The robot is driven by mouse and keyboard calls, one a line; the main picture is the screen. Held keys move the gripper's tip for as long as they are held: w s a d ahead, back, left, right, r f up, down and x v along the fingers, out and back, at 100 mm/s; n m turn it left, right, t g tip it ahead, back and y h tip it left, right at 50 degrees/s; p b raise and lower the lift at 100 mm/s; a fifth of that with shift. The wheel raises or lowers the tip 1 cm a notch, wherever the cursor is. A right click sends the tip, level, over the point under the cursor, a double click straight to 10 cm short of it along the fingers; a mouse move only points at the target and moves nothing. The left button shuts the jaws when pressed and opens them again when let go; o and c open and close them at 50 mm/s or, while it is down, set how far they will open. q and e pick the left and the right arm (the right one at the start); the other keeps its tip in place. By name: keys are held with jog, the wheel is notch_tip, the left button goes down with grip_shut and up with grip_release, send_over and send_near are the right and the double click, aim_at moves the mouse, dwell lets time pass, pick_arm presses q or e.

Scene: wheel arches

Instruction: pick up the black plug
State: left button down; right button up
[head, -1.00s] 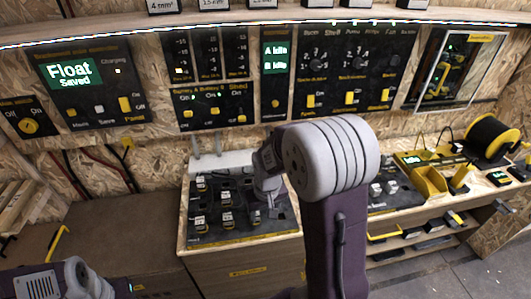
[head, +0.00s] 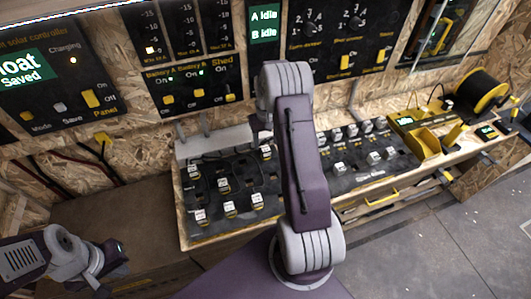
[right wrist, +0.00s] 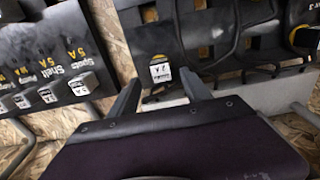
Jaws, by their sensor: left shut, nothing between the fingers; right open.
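Several small black plugs with white labels stand on the dark left-hand board (head: 215,228), one of them a front plug (head: 230,208); I cannot tell which is the task's plug. In the right wrist view a black plug with a white "2 A" label (right wrist: 160,74) shows between and beyond the fingertips of my right gripper (right wrist: 160,92). That gripper is open and empty, with the plug apart from it. In the head view my right arm mostly hides the gripper. My left gripper (head: 112,264) is shut and empty at the lower left, away from the boards.
Wall panels with switches (head: 190,90) stand behind the bench. A loop of black cable (right wrist: 215,45) crosses near the right fingers.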

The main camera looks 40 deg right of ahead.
aim_at(265, 148)
jog(key=shift+w+f, duration=0.35)
jog(key=shift+f, duration=0.55)
jog(key=f, duration=0.1)
jog(key=s+f, duration=0.1)
jog(key=f, duration=0.1)
jog(key=shift+a+f, duration=0.1)
jog(key=shift+f, duration=0.1)
jog(key=shift+w+f, duration=0.2)
jog(key=shift+f, duration=0.1)
jog(key=shift+s+r, duration=0.1)
jog(key=shift+r, duration=0.05)
jog(key=c, duration=1.1)
pick_arm(q)
jog(key=shift+w, duration=0.3)
pick_arm(e)
grip_shut()
pick_arm(q)
jog(key=shift+a, duration=0.1)
